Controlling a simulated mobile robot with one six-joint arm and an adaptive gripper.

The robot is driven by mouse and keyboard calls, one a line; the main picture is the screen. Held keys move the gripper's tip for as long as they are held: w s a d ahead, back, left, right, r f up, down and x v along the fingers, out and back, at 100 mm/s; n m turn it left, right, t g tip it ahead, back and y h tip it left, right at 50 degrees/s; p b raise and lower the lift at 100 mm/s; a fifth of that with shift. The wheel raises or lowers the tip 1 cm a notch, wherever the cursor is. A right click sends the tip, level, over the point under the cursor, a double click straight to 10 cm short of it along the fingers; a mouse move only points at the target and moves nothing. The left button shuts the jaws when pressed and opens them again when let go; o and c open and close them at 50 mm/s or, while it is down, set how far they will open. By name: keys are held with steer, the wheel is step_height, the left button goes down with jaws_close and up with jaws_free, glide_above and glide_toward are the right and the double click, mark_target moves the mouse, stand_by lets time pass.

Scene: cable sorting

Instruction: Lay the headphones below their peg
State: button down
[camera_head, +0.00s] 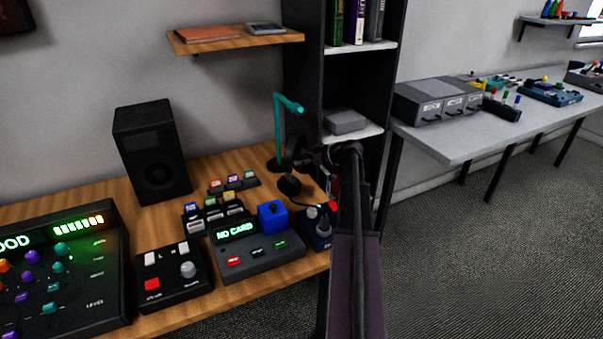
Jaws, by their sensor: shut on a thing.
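The teal peg stand (278,135) stands upright at the back right of the wooden desk, its arm pointing right at the top. The black headphones (290,184) are below the peg's arm, in front of the stand's post. One round ear cup shows low, close to the desk; I cannot tell whether it touches. My gripper (318,156) reaches in from the right and is shut on the headphones. The dark fingers blend with the dark headphones, so the exact grip is hard to see.
A black speaker (152,150) stands left on the desk (225,160). A card reader box (260,250) with a blue block, small racks and a joystick box (318,230) crowd the front. A dark shelf unit (305,60) rises behind. A grey table (460,145) is at right.

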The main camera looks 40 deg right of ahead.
mark_target(303, 167)
steer(key=shift+f, duration=0.1)
stand_by(0.3)
steer(key=shift+f+b, duration=1.75)
steer(key=shift+c, duration=1.6)
jaws_free()
steer(key=shift+s+d+r, duration=0.2)
steer(key=shift+s+r, duration=0.1)
steer(key=shift+s, duration=0.1)
steer(key=p+v, duration=0.4)
steer(key=v, duration=0.7)
steer(key=shift+f, duration=0.1)
